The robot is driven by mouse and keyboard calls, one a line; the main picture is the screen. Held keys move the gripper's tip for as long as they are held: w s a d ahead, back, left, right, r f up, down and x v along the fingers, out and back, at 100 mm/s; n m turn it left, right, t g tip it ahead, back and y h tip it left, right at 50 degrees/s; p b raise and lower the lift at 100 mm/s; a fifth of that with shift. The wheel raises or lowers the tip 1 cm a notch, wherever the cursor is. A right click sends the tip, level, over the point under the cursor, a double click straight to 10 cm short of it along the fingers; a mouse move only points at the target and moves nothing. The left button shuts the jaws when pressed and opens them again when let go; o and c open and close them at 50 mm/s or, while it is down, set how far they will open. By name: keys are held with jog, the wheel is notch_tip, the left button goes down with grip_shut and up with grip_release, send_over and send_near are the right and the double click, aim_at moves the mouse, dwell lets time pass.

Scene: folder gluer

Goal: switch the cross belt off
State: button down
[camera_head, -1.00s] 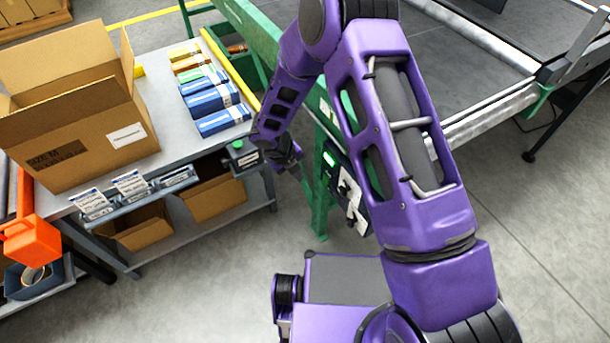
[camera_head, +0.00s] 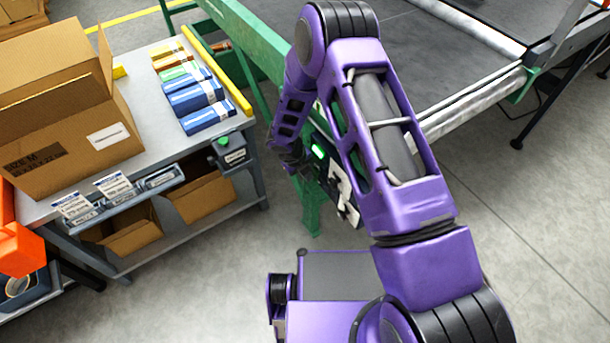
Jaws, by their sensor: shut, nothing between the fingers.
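A dark control box (camera_head: 345,190) with pale switch parts is fixed to the green conveyor leg. A green light (camera_head: 318,151) glows at its upper left. My arm covers part of the box, so I cannot read the switch positions. My gripper (camera_head: 291,160) is shut and empty, just left of the green light; I cannot tell whether it touches the box. The belt (camera_head: 440,60) is a dark surface behind my arm. A separate small grey box with a green button (camera_head: 228,148) is on the bench's right corner, left of my gripper.
The bench (camera_head: 150,110) at left carries a large open carton (camera_head: 70,150) and several coloured packs (camera_head: 195,95). Open brown bins (camera_head: 200,195) sit below. A yellow rail (camera_head: 222,75) edges the bench. Floor at right is clear.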

jog(key=shift+w+d+f, duration=0.15)
jog(key=shift+d, duration=0.05)
dwell(0.3)
jog(key=shift+r+p, duration=0.8)
jog(key=shift+r, duration=0.05)
